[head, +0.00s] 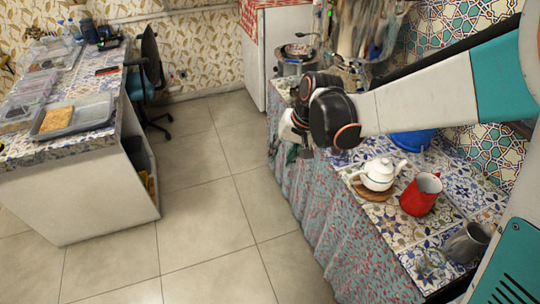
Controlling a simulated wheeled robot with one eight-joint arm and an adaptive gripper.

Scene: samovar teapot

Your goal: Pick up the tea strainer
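I cannot make out the tea strainer for certain. A small, faint, greyish object (428,262) lies on the patterned tile counter, left of a grey metal mug (466,242); it is too indistinct to name. My gripper (293,153) is at the end of my arm, over the counter's front edge and left of the teapot. It is small, dark and partly hidden by my wrist, so its fingers are not clear. A white teapot (378,175) stands on a round wooden board (373,193). A red pitcher (421,195) stands to its right.
A blue container (412,140) sits behind my arm. A metal pot (294,62) is at the counter's far end. A desk (75,143) with trays and a chair (150,75) stand at left. The tiled floor (205,190) between is clear.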

